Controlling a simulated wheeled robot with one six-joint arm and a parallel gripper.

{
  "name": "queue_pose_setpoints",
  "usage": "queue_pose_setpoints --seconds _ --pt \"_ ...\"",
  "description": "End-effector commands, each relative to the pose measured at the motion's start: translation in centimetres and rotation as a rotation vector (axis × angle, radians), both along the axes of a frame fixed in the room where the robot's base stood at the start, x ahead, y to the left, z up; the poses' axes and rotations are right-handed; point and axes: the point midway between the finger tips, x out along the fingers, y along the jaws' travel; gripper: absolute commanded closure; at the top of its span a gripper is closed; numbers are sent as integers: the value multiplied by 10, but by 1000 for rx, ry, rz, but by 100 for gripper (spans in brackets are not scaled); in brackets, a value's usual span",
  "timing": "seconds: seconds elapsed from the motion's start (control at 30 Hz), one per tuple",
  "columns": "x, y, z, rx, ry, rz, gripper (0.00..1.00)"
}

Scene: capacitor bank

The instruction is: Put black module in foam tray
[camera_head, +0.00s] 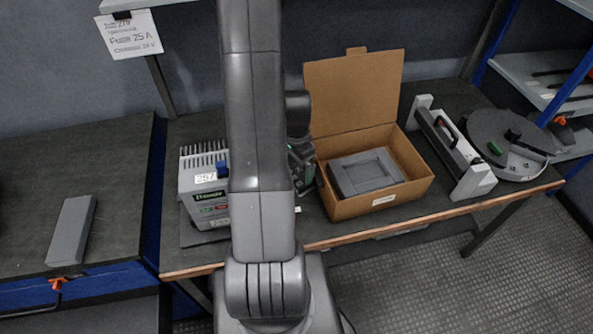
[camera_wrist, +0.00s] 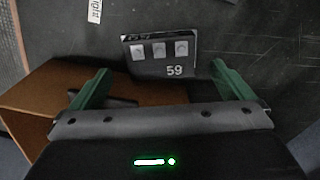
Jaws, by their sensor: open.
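The black module (camera_wrist: 160,66), marked 59 with three pale square buttons, lies on the dark bench in the wrist view. I cannot make it out in the head view, where my arm hides part of the bench. My gripper (camera_wrist: 160,70) is open and empty, its green fingers spread wider than the module, which shows just beyond and between the tips. In the head view my gripper (camera_head: 303,168) is partly hidden behind my arm. The grey foam tray (camera_head: 342,181) sits inside the open cardboard box, right of my gripper.
The cardboard box (camera_head: 408,191) stands with its lid up; its side also shows in the wrist view (camera_wrist: 40,92), close to my left finger. A grey power unit (camera_head: 199,186) stands left of my arm. A long grey device (camera_head: 452,150) and round housing (camera_head: 497,135) stand right.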

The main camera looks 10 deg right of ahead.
Motion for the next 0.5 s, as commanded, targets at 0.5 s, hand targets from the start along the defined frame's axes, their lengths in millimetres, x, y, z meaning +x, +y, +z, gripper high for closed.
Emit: queue_pose_setpoints --seconds 0.5 --pt "0 0 70 0 -2 0 0"
